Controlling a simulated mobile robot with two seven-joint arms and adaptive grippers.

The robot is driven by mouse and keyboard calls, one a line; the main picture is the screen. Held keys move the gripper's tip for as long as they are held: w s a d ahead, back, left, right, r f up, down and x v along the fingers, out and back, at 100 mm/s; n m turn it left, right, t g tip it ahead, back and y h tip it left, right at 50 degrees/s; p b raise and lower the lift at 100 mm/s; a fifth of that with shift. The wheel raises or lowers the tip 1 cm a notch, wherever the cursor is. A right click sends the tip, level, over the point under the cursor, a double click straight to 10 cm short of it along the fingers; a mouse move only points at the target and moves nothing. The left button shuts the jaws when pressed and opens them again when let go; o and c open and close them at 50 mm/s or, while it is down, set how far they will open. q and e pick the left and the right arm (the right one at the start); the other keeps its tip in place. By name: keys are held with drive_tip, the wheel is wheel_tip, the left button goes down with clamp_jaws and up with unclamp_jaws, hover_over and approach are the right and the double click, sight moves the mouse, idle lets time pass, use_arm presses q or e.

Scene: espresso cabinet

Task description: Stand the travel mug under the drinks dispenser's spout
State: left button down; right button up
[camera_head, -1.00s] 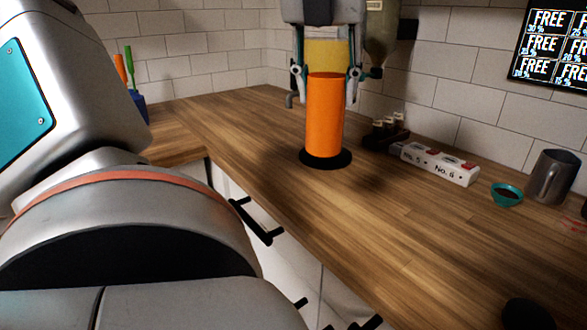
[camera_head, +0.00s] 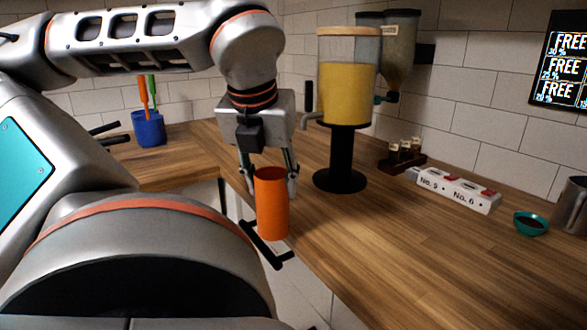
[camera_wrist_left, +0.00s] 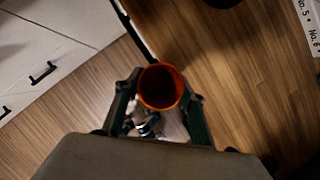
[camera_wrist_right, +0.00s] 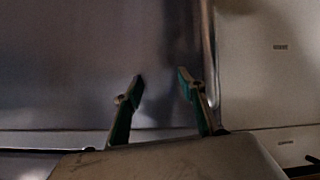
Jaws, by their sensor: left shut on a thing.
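The travel mug is an orange cylinder (camera_head: 272,208), upright, with its open dark top seen from above in the left wrist view (camera_wrist_left: 160,88). My left gripper (camera_head: 268,178) is shut on its upper part and holds it in the air near the counter's front edge. The drinks dispenser (camera_head: 346,92) has a clear tank of yellow liquid on a black column and round black base (camera_head: 340,181). Its spout (camera_head: 310,122) points left, above and to the right of the mug. The mug is apart from the dispenser. My right gripper (camera_wrist_right: 160,80) is open and empty, beside a dark metallic surface.
A blue utensil holder (camera_head: 149,128) stands back left. Black handles (camera_head: 265,245) stick out from the cabinet front. The front counter is clear.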

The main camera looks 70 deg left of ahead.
use_arm(q)
drive_tip(key=shift+a+r+p, duration=0.35)
drive_tip(key=shift+r+p, duration=0.15)
drive_tip(key=shift+p, duration=0.05)
drive_tip(key=shift+w+a+p, duration=0.15)
drive_tip(key=shift+a+p, duration=0.1)
drive_tip(key=shift+p, duration=0.3)
drive_tip(key=shift+w+a+r+p, duration=0.2)
drive_tip(key=shift+w+a+p, duration=0.35)
drive_tip(key=shift+p, duration=0.7)
drive_tip(key=w+a+f+p, duration=0.2)
drive_tip(key=w+a, duration=0.5)
drive_tip(key=a, duration=0.5)
drive_tip(key=shift+w+f+p, duration=0.25)
drive_tip(key=shift+f+p, duration=0.15)
drive_tip(key=shift+p, duration=0.1)
use_arm(e)
drive_tip(key=shift+s+d+r+h, duration=0.2)
drive_tip(key=shift+s+d+r, duration=0.05)
drive_tip(key=shift+s+d, duration=0.3)
drive_tip(key=shift+s+d+r+h, duration=0.2)
drive_tip(key=shift+s+d, duration=0.25)
drive_tip(key=shift+s, duration=0.1)
drive_tip(key=shift+g, duration=0.3)
